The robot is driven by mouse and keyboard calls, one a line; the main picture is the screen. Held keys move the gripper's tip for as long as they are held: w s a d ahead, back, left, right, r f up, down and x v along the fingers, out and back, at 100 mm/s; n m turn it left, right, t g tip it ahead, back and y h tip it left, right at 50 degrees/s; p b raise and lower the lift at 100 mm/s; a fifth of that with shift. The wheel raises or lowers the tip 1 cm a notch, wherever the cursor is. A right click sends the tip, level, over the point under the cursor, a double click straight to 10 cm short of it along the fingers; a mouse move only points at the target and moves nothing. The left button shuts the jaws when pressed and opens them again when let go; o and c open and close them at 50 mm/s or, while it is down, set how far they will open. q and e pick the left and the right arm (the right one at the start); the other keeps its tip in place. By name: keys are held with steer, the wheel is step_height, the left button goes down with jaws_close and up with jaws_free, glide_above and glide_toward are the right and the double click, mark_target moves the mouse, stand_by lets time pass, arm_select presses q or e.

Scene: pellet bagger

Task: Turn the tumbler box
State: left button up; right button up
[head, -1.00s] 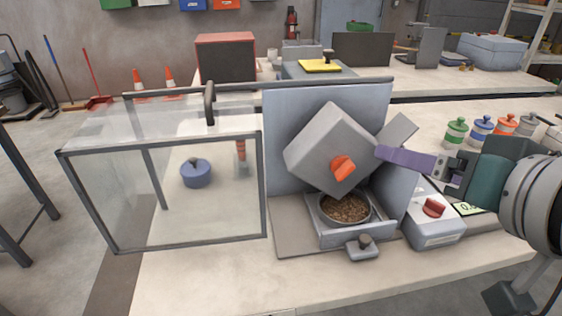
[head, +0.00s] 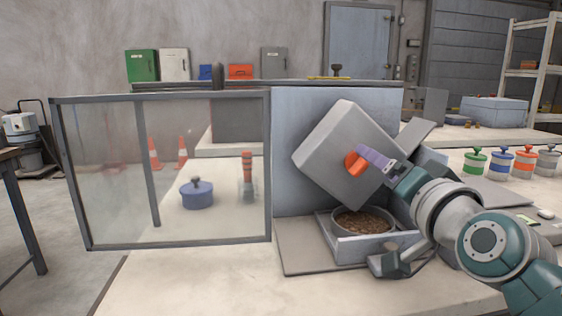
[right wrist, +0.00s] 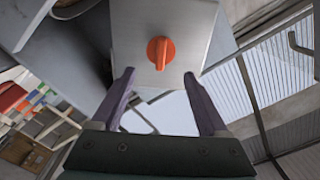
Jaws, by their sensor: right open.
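The tumbler box (head: 345,140) is a grey metal box, tilted on its corner against a grey back panel. An orange knob (head: 354,163) sits on its front face; the knob also shows in the right wrist view (right wrist: 160,52). My right gripper (head: 366,160) has purple fingers and is just in front of the knob in the head view. In the right wrist view (right wrist: 158,82) its fingers are spread wide, one to each side of the knob's line, with nothing between them. A bowl of brown pellets (head: 362,221) stands in a grey tray below the box. My left gripper is not in view.
A clear framed guard (head: 110,185) stands left of the box. Behind it are a blue lidded pot (head: 197,195) and an orange-topped item (head: 247,175). Several colour-lidded jars (head: 499,163) stand at right. A small knob-handled part (head: 392,262) sits before the tray.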

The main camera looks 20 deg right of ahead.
mark_target(351, 158)
steer(key=shift+b+x, duration=0.35)
steer(key=shift+x, duration=1.9)
steer(key=shift+c, duration=0.2)
jaws_close()
